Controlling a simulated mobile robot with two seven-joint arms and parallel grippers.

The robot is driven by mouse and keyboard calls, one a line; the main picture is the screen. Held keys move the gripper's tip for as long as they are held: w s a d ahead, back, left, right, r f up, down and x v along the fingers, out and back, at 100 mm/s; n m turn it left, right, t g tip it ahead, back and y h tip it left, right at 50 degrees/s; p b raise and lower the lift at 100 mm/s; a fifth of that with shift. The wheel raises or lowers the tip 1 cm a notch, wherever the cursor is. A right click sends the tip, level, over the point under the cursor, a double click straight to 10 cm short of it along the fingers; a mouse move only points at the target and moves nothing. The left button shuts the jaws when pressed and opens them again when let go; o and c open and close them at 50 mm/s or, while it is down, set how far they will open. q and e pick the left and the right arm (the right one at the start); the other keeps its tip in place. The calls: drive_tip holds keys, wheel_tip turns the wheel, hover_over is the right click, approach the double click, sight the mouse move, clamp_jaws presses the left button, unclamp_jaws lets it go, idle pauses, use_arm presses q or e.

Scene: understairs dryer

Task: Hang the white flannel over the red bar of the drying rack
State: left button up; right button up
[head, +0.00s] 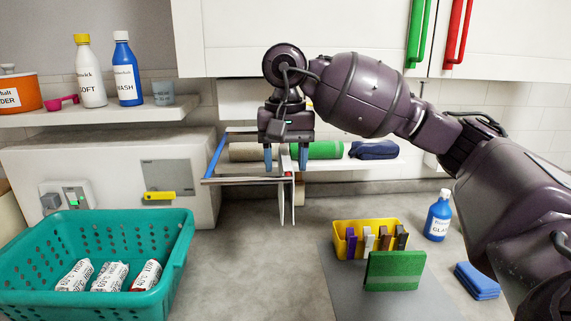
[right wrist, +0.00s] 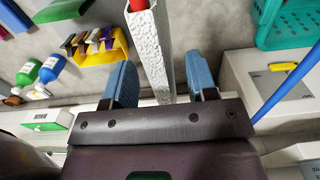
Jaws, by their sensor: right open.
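The white flannel (head: 283,206) hangs draped over the red bar (head: 289,174) of the drying rack (head: 238,181). It shows nearly edge-on in the head view, with two thin white layers hanging down. In the right wrist view the flannel (right wrist: 153,45) is a white textured strip, and the end of the red bar (right wrist: 138,5) sticks out beyond it. My right gripper (head: 286,160) is open just above the bar. Its blue fingers (right wrist: 160,62) stand apart on either side of the flannel, with gaps visible. My left gripper is not in view.
A teal basket (head: 95,225) with several rolled cloths stands front left. A yellow caddy (head: 372,254) and green block (head: 395,270) are right of centre, near a blue bottle (head: 438,215) and blue cloths (head: 477,281). Rolled towels lie on a shelf behind the rack. The middle counter is clear.

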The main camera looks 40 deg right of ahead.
wheel_tip(320, 180, up, 8)
drive_tip(key=shift+r+p, duration=0.25)
drive_tip(key=shift+p, duration=0.2)
drive_tip(key=shift+r, duration=0.6)
